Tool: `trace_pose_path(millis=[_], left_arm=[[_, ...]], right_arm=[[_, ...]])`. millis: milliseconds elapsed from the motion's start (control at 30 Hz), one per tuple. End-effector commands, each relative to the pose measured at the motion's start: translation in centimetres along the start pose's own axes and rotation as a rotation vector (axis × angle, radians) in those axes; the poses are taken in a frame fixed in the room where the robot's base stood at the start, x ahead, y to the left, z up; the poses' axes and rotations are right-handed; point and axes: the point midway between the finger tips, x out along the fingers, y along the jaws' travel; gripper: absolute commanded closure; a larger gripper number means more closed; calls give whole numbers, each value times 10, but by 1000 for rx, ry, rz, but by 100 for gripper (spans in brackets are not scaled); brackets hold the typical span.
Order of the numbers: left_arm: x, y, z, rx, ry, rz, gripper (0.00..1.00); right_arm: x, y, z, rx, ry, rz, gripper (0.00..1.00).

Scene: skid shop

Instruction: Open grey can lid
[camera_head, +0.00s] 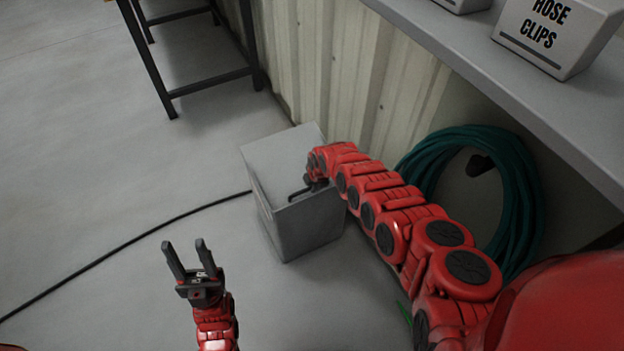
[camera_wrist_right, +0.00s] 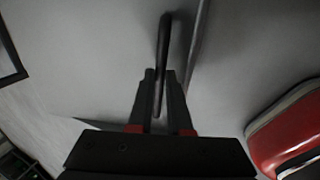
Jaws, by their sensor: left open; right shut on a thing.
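The grey can (camera_head: 300,232) is a box-shaped bin standing on the floor against the corrugated wall. Its flat grey lid (camera_head: 272,158) lies across the top and looks closed. A dark bar handle (camera_head: 297,195) is at the lid's near edge; it also shows in the right wrist view (camera_wrist_right: 166,38). My right gripper (camera_head: 309,184) reaches in from the right and is shut on the handle, its fingers (camera_wrist_right: 160,88) on either side of the bar. Part of the lid is hidden behind it. My left gripper (camera_head: 186,246) is open and empty, left of the can and apart from it.
A coiled green hose (camera_head: 515,190) hangs at the wall right of the can, under a grey shelf (camera_head: 480,60) holding a hose clips box (camera_head: 548,38). A black cable (camera_head: 120,250) runs along the floor to the can. A dark-legged stand (camera_head: 210,85) is behind. Floor at left is mostly clear.

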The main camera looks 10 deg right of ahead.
Motion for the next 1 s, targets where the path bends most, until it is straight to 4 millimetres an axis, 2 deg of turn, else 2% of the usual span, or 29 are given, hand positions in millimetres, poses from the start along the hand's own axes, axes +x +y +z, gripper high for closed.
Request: trace_pose_path(millis=[33,333,367,500,833,1000], left_arm=[[-5,0,1,0,1,0,50],[-3,0,0,0,1,0,50],[-3,0,0,0,1,0,50],[-3,0,0,0,1,0,50],[0,0,0,0,1,0,50],[20,-1,-3,0,1,0,50]], right_arm=[[6,-5,1,2,-1,-8,100],[4,-6,1,3,0,-12,100],[4,-6,1,3,1,-12,79],[4,-6,1,3,1,-12,54],[2,-5,1,3,1,-13,53],[-18,4,0,3,1,-13,53]])
